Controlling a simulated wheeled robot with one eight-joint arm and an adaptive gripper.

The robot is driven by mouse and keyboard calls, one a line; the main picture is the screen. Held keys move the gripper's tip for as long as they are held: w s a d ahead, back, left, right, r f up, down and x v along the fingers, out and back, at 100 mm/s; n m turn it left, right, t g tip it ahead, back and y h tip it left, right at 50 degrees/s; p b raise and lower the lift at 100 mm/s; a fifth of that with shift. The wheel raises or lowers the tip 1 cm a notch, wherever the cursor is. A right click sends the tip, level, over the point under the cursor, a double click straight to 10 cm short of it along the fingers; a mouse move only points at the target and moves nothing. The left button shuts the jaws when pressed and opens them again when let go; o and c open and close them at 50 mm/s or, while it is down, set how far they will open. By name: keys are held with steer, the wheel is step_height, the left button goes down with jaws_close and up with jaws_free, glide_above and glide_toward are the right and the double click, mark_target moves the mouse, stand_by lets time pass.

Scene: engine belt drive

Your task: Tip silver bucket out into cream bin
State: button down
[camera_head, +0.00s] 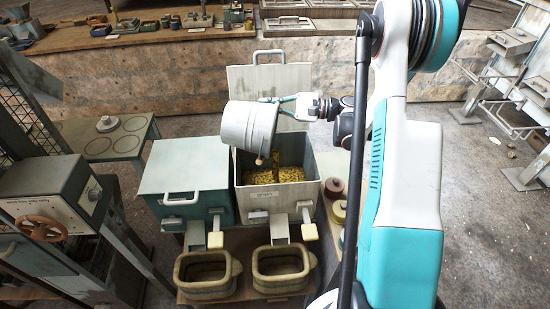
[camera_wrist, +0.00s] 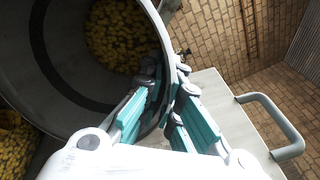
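The silver bucket (camera_head: 247,125) hangs tilted above the open cream bin (camera_head: 276,197), held at its rim. My gripper (camera_head: 284,100) is shut on the bucket's rim, one finger inside and one outside, as the wrist view (camera_wrist: 167,97) shows. Yellow pieces (camera_wrist: 115,38) are visible inside the bucket (camera_wrist: 55,55) in the wrist view. A small yellowish piece (camera_head: 260,161) shows just below the bucket's lower edge. The cream bin holds many yellow pieces (camera_head: 275,176), and its lid (camera_head: 268,85) stands raised at the back.
A closed teal bin (camera_head: 186,166) stands directly left of the cream bin. Two yellowish tubs (camera_head: 283,284) sit in front, below the bins' chutes. Round pots (camera_head: 334,188) stand to the right. A machine with a brown handwheel (camera_head: 41,228) is at the left.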

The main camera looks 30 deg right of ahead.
steer(key=shift+w+a+r+p, duration=0.2)
steer(key=shift+a+p, duration=0.05)
steer(key=shift+p, duration=0.45)
steer(key=shift+w+a+f+g+h+p, duration=0.2)
steer(key=shift+a+g+h+p, duration=0.1)
steer(key=shift+a+h, duration=0.1)
steer(key=shift+d+f, duration=0.1)
steer(key=shift+f, duration=0.05)
steer(key=shift+s+d+y+b, duration=0.4)
steer(key=shift+d+y+b, duration=0.15)
steer(key=shift+b, duration=0.5)
steer(key=shift+r, duration=0.2)
steer(key=shift+w+a+h+p, duration=0.15)
steer(key=shift+h+p, duration=0.1)
steer(key=shift+p, duration=0.15)
steer(key=shift+f, duration=0.1)
